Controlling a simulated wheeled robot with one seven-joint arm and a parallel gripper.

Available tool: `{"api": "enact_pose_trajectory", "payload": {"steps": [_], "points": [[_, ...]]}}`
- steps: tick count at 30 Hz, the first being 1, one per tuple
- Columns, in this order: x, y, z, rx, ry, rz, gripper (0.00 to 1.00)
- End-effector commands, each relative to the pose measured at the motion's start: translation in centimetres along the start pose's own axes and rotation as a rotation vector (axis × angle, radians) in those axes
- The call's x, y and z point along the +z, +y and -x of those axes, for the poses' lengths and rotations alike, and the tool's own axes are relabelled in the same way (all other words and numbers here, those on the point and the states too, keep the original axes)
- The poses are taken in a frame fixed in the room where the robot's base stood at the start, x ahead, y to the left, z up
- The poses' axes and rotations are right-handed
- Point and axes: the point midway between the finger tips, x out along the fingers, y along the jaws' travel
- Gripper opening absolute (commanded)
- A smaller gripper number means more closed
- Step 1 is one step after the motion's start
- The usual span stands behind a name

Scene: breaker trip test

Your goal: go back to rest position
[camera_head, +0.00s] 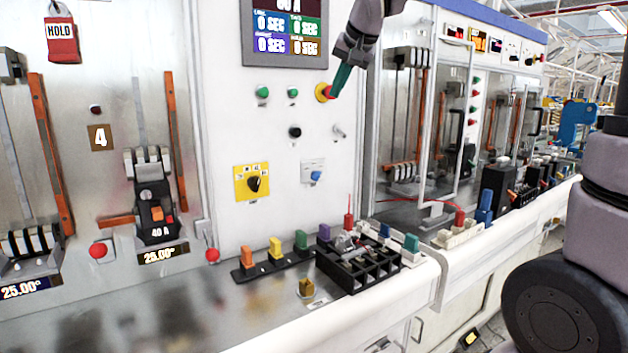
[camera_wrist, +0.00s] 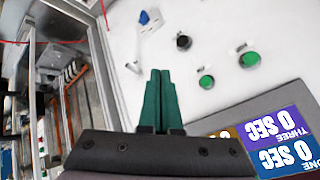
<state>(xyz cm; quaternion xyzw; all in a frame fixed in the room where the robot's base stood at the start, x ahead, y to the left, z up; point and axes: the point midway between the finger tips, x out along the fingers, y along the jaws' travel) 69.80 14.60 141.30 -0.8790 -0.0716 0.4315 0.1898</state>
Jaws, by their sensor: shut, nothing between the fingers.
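My gripper (camera_head: 338,82) has green fingers and is shut with nothing between them. In the head view it hangs from the top, in front of the white panel, with its tips beside the red emergency button (camera_head: 324,92) on its yellow ring. I cannot tell whether the tips touch the button. In the wrist view my gripper (camera_wrist: 162,75) points toward the white panel (camera_wrist: 215,30), and its fingers hide the button.
The display (camera_head: 285,32) is just left of my arm. Green buttons (camera_head: 262,92), a black knob (camera_head: 295,131) and a yellow rotary switch (camera_head: 252,182) sit on the panel. A glass-fronted bay (camera_head: 440,130) stands right. Colored terminals and a black block (camera_head: 358,262) line the bench.

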Motion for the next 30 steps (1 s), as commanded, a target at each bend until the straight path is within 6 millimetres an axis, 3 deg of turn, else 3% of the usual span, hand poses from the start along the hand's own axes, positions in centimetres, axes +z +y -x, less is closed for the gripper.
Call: {"api": "enact_pose_trajectory", "payload": {"steps": [1,6,9,12,15,19,30], "points": [[0.4,2.7,2.0,0.022,0.008,-0.016,0.0],[4.6,12.0,7.9,0.096,0.001,-0.06,0.0],[8.2,16.4,10.5,0.124,-0.007,-0.089,0.0],[11.8,19.6,12.3,0.139,-0.017,-0.114,0.0],[14.7,21.5,13.2,0.145,-0.024,-0.132,0.0],[16.8,22.7,13.7,0.146,-0.03,-0.142,0.0],[17.2,23.0,13.7,0.146,-0.032,-0.145,0.0]]}}
